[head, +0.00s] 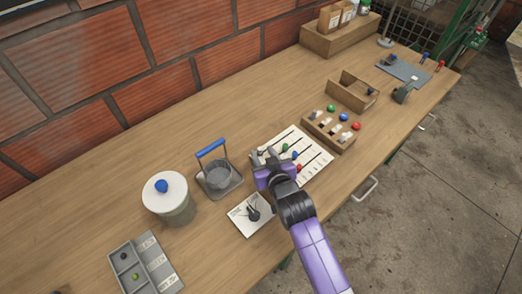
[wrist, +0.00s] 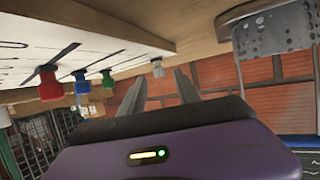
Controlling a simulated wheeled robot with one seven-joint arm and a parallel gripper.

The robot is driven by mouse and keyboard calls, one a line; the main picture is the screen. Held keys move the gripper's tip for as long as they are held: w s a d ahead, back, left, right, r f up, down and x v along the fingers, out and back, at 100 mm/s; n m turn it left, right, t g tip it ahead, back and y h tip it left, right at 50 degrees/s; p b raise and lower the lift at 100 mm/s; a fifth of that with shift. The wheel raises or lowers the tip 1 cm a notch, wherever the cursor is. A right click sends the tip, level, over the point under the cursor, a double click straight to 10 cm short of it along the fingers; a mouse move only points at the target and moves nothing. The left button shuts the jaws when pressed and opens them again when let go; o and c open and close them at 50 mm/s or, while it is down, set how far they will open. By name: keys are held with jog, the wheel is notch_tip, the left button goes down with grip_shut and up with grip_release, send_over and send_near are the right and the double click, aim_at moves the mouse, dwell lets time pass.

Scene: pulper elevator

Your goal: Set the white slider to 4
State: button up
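The white panel (head: 318,160) with parallel slider tracks lies on the bench. In the wrist view the panel (wrist: 100,22) fills the upper left. Its white slider knob (wrist: 157,68) is just beyond my fingertips and appears between them, not visibly gripped. The green knob (wrist: 108,78), blue knob (wrist: 82,83) and red knob (wrist: 50,85) stand in a row to the left. In the head view the green (head: 285,148), blue (head: 295,155) and red (head: 299,168) knobs show right of my gripper (head: 267,153). My gripper is open over the panel's left side. The scale marks are too small to read.
A grey holder with a blue handle (head: 228,184) stands close left of my gripper. A wooden block with coloured buttons (head: 318,135) is behind right. A lidded pot (head: 180,215) stands farther left.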

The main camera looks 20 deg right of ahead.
jog(key=shift+x, duration=0.95)
grip_shut()
dwell(0.8)
